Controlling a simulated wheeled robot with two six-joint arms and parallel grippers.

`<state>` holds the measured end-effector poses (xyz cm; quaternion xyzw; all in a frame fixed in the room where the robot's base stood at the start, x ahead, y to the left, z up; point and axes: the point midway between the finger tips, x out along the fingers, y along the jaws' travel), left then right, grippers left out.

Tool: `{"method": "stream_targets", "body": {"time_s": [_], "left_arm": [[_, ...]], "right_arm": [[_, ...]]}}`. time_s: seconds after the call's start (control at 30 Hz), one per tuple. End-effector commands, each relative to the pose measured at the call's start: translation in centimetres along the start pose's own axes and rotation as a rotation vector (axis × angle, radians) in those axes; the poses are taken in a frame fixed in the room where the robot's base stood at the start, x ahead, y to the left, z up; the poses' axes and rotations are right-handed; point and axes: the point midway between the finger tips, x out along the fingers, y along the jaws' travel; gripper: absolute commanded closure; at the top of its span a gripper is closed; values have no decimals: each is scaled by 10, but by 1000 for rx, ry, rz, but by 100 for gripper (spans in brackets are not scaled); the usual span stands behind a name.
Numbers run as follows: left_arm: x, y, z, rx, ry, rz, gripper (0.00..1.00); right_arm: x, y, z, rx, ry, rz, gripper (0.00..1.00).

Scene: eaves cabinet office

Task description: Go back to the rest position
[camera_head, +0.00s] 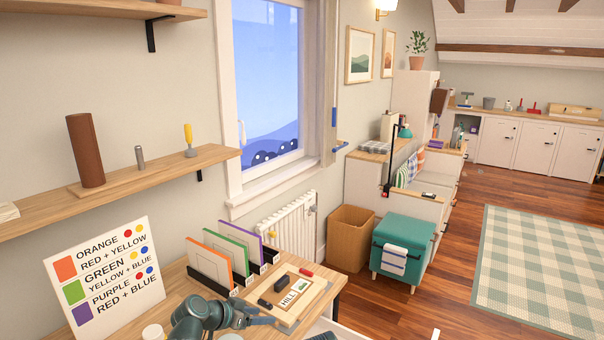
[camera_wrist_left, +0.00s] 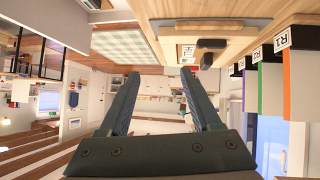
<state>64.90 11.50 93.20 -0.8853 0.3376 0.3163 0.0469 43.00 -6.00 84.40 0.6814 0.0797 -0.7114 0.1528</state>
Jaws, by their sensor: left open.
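My left gripper (camera_head: 258,317) is at the front of the wooden desk, low in the head view, beside a wooden board (camera_head: 318,291). In the left wrist view its two dark fingers (camera_wrist_left: 160,74) stand apart with nothing between them, so it is open and empty. The board carries a white card reading HILL (camera_head: 289,300), a dark block (camera_head: 282,283) and a red piece (camera_head: 306,272). The fingers look clear of these pieces. My right gripper does not show in either view.
A colour-mixing sign (camera_head: 110,262) stands on the desk at left. Orange, green and purple folders (camera_head: 225,248) stand in dark holders behind the board. A wooden shelf (camera_head: 130,190) juts from the wall above. Open floor (camera_head: 455,270) lies right of the teal stool (camera_head: 402,245).

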Motion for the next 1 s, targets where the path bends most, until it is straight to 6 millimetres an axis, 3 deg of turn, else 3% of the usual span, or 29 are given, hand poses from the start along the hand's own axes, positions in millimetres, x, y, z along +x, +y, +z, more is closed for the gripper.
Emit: {"method": "stream_targets", "body": {"time_s": [0.17,0.27,0.4,0.5,0.73,0.8,1.0], "left_arm": [[15,57,37,-44,-207,57,35],[18,95,69,-81,-382,59,35],[7,136,115,-139,-638,-17,35],[-7,153,139,-172,-777,-110,35],[-46,172,173,-227,-983,-383,35],[-29,165,188,-235,-974,-371,35],[-12,162,209,-234,-971,-368,35]], "right_arm": [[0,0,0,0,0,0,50],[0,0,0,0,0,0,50],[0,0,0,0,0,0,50],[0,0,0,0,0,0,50],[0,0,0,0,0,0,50],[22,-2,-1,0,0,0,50],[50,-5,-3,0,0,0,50]]}}
